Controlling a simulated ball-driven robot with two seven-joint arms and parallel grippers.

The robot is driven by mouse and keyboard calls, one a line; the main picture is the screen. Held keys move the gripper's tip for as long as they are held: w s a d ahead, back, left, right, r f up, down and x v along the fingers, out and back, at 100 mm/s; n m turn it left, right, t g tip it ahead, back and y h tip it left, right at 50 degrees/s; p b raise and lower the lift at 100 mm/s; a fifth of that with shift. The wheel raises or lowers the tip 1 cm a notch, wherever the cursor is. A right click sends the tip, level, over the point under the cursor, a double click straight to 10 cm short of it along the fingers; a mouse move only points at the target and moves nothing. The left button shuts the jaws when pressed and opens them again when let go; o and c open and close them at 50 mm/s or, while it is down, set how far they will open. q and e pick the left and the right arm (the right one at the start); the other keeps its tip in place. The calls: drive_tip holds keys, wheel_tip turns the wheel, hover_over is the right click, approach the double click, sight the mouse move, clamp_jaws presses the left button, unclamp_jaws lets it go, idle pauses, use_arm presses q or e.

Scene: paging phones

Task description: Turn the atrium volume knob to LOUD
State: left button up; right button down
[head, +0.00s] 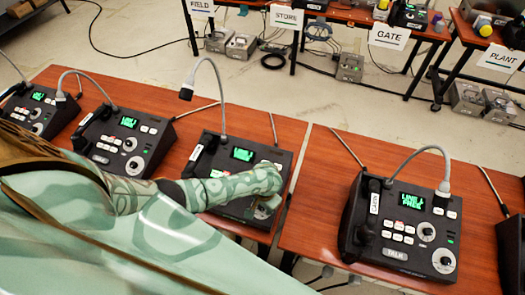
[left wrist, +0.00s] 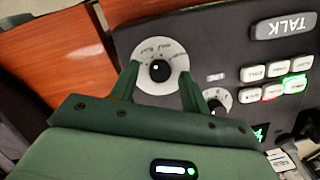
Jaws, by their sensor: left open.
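My left gripper (head: 264,206) is over the lower right part of a black paging console (head: 222,147) in the middle of the head view. In the left wrist view, the left gripper (left wrist: 160,66) is open, its two green fingers on either side of a black knob (left wrist: 160,71) on a white round dial (left wrist: 160,88). Whether the fingers touch the knob I cannot tell. The dial has small print around its edge, too blurred to read. In the head view my arm hides this knob. No atrium label is readable on this console. My right gripper is not in view.
A smaller dial (left wrist: 217,98), several lit buttons (left wrist: 272,76) and a TALK bar (left wrist: 290,25) share the panel. A gooseneck microphone (head: 187,92) rises behind it. Another console (head: 405,232) stands on the right table; more stand at left. Floor separates the nearer and farther tables.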

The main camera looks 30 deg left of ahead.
use_arm(q)
drive_tip(key=shift+f, duration=0.1)
drive_tip(key=c, duration=1)
drive_tip(key=m+p, duration=0.1)
drive_tip(key=m, duration=0.2)
drive_tip(key=shift+s+d+y+p, duration=0.1)
drive_tip(key=shift+d+y+p, duration=0.05)
drive_tip(key=shift+y+p, duration=0.25)
drive_tip(key=m+p, duration=0.1)
drive_tip(key=m, duration=0.2)
drive_tip(key=shift+d+m+y, duration=0.1)
drive_tip(key=shift+m+y, duration=0.2)
drive_tip(key=shift+y, duration=0.1)
drive_tip(key=m+t+p, duration=0.1)
drive_tip(key=m, duration=0.3)
drive_tip(key=shift+s+y, duration=0.15)
drive_tip(key=shift+y, duration=0.15)
drive_tip(key=m+t+p, duration=0.1)
drive_tip(key=m, duration=0.4)
drive_tip(key=shift+s+d+f, duration=0.1)
